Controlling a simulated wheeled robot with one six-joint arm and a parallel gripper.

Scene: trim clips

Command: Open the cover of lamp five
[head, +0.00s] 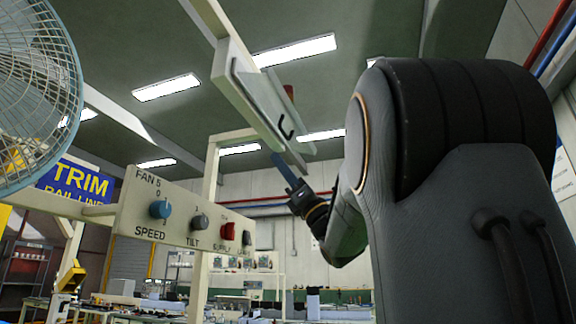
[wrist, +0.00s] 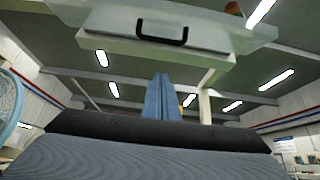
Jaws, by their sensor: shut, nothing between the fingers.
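The lamp housing (head: 234,62) hangs overhead on a pale beam. Its translucent cover (head: 266,100) has a black handle (head: 285,127) and appears tilted down from the housing. In the wrist view the cover (wrist: 215,30) spans the top, with its black handle (wrist: 162,33) facing me. My gripper (head: 283,166), with blue fingers, is just below the lower end of the lamp in the head view. In the wrist view the fingers (wrist: 160,88) are together and empty, pointing up beneath the handle. They look apart from it. No lamp number is readable.
A panel marked FAN 5 (head: 150,185) with knobs and a red switch (head: 227,231) stands left of my arm. A caged fan (head: 38,95) is at far left, above a blue TRIM sign (head: 78,182). A pale post (head: 203,270) rises below the lamp.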

